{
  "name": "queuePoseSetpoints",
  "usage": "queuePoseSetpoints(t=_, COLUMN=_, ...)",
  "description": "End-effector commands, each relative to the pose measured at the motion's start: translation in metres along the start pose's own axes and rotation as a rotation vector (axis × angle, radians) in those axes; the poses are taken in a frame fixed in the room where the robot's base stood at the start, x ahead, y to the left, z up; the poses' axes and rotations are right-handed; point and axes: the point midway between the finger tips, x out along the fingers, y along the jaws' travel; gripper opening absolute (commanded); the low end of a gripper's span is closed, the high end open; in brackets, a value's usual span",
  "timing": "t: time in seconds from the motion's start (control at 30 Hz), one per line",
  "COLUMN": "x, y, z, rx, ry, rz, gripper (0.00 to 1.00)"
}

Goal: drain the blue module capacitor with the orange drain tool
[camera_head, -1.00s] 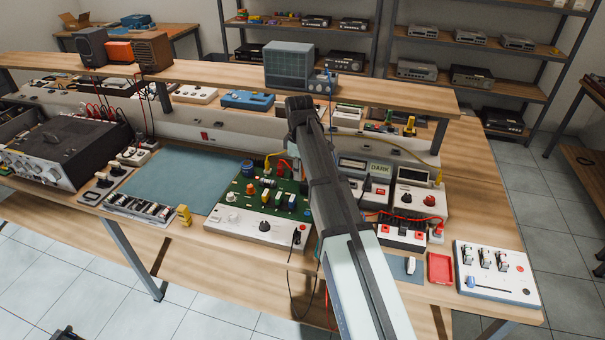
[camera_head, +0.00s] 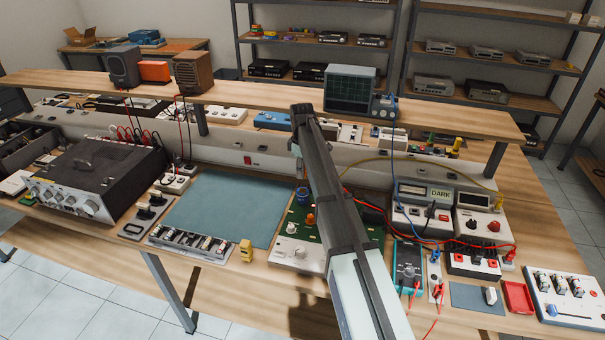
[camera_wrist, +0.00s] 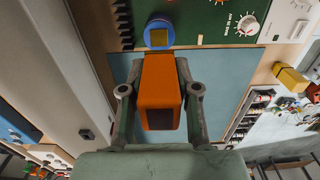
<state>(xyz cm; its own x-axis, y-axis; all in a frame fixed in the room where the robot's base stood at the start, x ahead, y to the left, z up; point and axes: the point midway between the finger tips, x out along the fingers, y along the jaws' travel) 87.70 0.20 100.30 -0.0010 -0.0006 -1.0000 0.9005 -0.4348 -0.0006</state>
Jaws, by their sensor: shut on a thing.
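My gripper (camera_wrist: 158,68) is shut on the orange drain tool (camera_wrist: 160,92), a blocky orange piece with a dark end face, in the wrist view. The blue capacitor (camera_wrist: 157,27), a round blue part with a yellowish square on it, lies just beyond the tool's far end. I cannot tell whether the two touch. In the head view the blue capacitor (camera_head: 302,197) stands at the left edge of the green module board (camera_head: 300,222), close to my arm.
A blue-green mat (camera_head: 222,205) lies left of the board, with a yellow block (camera_head: 246,250) at its front. A black power unit (camera_head: 95,180) stands further left. A multimeter (camera_head: 407,262) with red leads is right of my arm. An overhead shelf (camera_head: 250,95) spans the bench behind.

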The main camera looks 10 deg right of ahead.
Motion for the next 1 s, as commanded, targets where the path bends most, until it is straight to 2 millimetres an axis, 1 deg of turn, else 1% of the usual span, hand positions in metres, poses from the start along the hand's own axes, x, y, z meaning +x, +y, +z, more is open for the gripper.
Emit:
queuePoseSetpoints(t=0.03, x=0.001, y=0.003, z=-0.001, rx=-0.006, ry=0.0, rz=0.0, gripper=0.0)
queuePoseSetpoints(t=0.27, x=0.01, y=0.001, z=-0.001, rx=-0.012, ry=0.0, rz=0.0, gripper=0.0)
queuePoseSetpoints(t=0.8, x=0.056, y=0.001, z=-0.001, rx=-0.012, ry=0.0, rz=-0.001, gripper=0.0)
queuePoseSetpoints(t=1.0, x=0.065, y=0.002, z=-0.001, rx=-0.012, ry=0.0, rz=0.0, gripper=0.0)
